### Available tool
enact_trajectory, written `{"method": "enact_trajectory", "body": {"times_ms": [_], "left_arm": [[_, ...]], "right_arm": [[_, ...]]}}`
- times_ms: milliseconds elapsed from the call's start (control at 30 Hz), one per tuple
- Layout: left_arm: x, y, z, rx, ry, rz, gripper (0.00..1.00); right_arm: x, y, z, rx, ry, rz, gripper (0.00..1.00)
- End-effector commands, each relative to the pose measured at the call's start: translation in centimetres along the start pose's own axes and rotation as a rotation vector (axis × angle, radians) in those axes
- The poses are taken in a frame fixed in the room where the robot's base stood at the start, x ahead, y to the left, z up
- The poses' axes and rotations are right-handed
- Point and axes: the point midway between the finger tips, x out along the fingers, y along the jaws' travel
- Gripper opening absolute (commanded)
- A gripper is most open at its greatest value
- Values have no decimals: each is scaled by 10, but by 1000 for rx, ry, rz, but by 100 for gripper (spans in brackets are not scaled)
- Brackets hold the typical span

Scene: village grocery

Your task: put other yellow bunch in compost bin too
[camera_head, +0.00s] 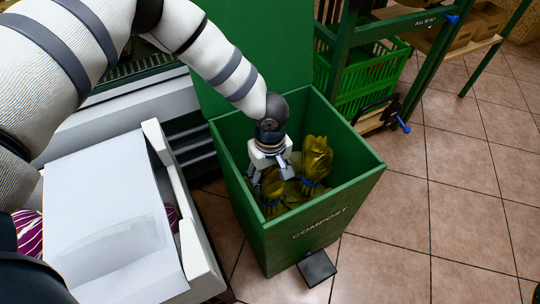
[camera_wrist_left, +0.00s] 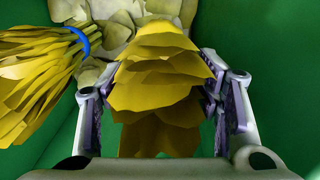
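The green compost bin (camera_head: 350,190) stands open, its lid raised behind it. My left gripper (camera_head: 272,180) is inside it, pointing down. One yellow bunch (camera_head: 271,196) is between its fingers; the left wrist view shows this bunch (camera_wrist_left: 160,85) filling the space between the two widely spaced fingers (camera_wrist_left: 162,105). I cannot tell whether they press on it. The other yellow bunch (camera_head: 316,158), with a blue band, stands in the bin to the right of the gripper. It lies at the left in the wrist view (camera_wrist_left: 35,75). My right gripper is not in view.
Pale leaves (camera_wrist_left: 95,40) lie deeper in the bin. A white crate (camera_head: 200,250) with a white sheet (camera_head: 105,220) and purple-striped produce (camera_head: 28,232) is at left. A green rack with a green basket (camera_head: 365,80) stands behind. Tiled floor (camera_head: 440,210) at right is clear.

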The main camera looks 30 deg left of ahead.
Motion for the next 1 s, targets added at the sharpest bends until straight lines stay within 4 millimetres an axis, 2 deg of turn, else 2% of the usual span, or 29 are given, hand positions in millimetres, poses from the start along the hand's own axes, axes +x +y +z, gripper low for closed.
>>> {"method": "enact_trajectory", "body": {"times_ms": [33, 67, 100, 433, 567, 800, 1000], "left_arm": [[0, 0, 0, 0, 0, 1, 73], [0, 0, 0, 0, 0, 1, 80], [0, 0, 0, 0, 0, 0, 81], [-4, 0, 0, 0, 0, 1, 81], [-31, 1, -1, -1, 0, 5, 81], [-94, 1, 0, -1, 0, 5, 81], [-119, 0, 0, 0, 0, 1, 81]], "right_arm": [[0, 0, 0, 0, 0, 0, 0], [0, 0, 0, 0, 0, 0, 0], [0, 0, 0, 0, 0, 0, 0], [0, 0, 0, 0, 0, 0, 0], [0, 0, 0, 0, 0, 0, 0], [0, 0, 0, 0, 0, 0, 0], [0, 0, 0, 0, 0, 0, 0]]}}
